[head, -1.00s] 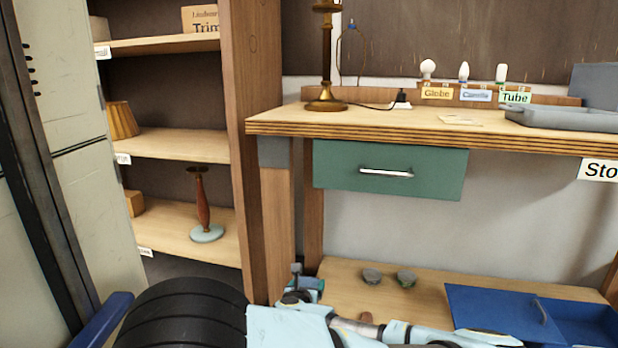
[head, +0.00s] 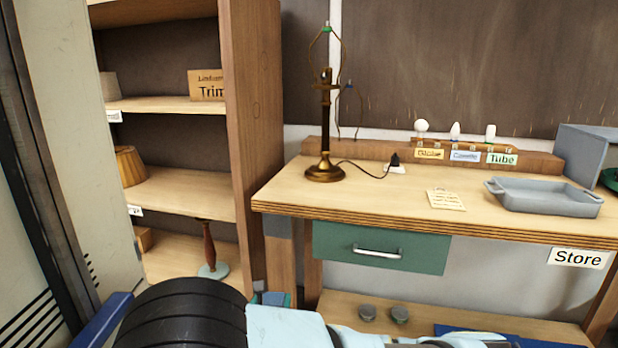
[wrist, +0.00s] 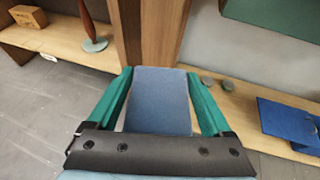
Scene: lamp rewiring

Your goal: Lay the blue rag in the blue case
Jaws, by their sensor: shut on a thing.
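The blue rag (wrist: 160,100) is a flat grey-blue piece between the two green fingers of my gripper (wrist: 158,76) in the wrist view. My gripper is shut on it and holds it up in front of the workbench leg. In the head view my gripper's tip is mostly hidden behind my arm. The blue case (wrist: 288,122) lies to the right of my gripper on the bench's lower shelf, cut off by the picture edge. In the head view only a blue strip of the case (head: 475,333) shows at the bottom; its inside is hidden there.
Two small grey round pieces (head: 383,314) lie on the lower shelf (head: 430,312), left of the case. The bench leg (wrist: 158,30) and shelf unit (head: 255,140) stand close ahead. The bench top (head: 390,200) with its green drawer (head: 380,248) overhangs the lower shelf.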

